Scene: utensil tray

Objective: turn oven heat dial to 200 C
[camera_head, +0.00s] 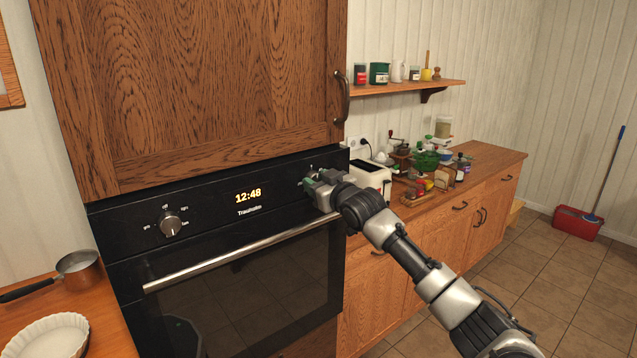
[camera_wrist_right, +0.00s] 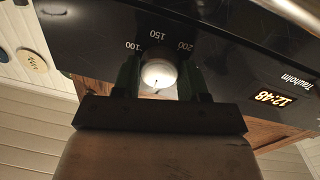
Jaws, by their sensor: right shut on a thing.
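The black oven (camera_head: 235,265) has a display reading 12:48. Its heat dial (camera_wrist_right: 158,74), a round silver-white knob, shows in the right wrist view between my right gripper's two dark green fingers. Printed 100, 150 and 200 marks stand around it, 200 on the right of this picture. A small dark line shows on the dial's face, but I cannot tell which mark it lines up with. My right gripper (camera_head: 309,181) is at the right end of the control panel, shut on the dial, mostly hiding it in the head view. My left gripper is not in view.
A second dial (camera_head: 170,224) is on the panel's left. The oven handle (camera_head: 245,258) runs just below the panel. A white toaster (camera_head: 371,178) stands right of the gripper, near a cluttered counter. A saucepan (camera_head: 78,270) and a white dish (camera_head: 48,337) are at left.

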